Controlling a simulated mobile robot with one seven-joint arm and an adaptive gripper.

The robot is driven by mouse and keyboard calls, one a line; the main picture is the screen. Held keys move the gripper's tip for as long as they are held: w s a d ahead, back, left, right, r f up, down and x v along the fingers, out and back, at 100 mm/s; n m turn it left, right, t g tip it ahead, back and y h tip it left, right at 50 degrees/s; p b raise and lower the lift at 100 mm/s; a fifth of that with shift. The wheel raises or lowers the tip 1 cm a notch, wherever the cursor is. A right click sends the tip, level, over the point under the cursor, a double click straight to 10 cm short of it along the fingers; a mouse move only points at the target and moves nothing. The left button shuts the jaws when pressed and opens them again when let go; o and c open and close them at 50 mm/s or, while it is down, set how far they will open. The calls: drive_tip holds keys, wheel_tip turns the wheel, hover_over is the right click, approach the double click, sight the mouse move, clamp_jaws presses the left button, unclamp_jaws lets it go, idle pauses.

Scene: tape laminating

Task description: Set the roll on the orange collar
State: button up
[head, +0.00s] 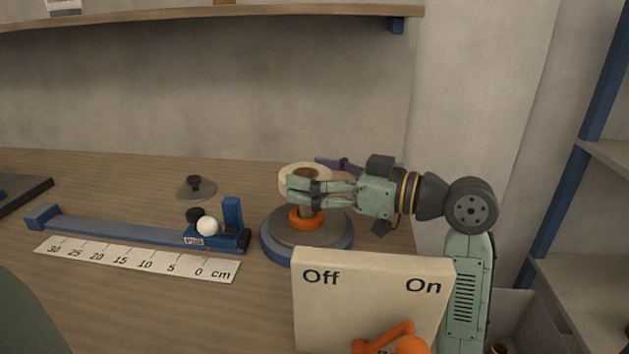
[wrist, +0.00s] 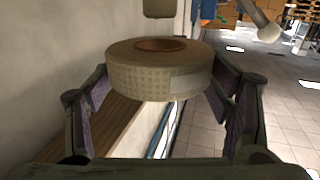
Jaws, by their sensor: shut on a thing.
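The roll (head: 303,167) is a wide cream ring with a brown core. It lies flat between the fingers of my gripper (head: 300,190), which is shut on it. In the wrist view the roll (wrist: 150,78) shows its textured side and a pale label, with a finger on each side. The orange collar (head: 306,224) sits at the middle of a round dark grey plate on a blue base (head: 345,247). The roll is above the collar and apart from it, with a short brown post between them. My fingers hide part of the roll and the post.
A blue slide rail (head: 120,230) with a white ball and a ruler (head: 140,260) lie to the left. A grey lid with a knob (head: 196,190) stands behind them. A cream Off/On panel (head: 370,300) with an orange lever stands in front. A shelf (head: 200,17) hangs above.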

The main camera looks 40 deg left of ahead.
drive_tip(key=shift+f, duration=0.8)
drive_tip(key=shift+f+b, duration=0.5)
drive_tip(key=shift+f, duration=0.2)
drive_tip(key=o, duration=1.2)
drive_tip(key=shift+r, duration=0.1)
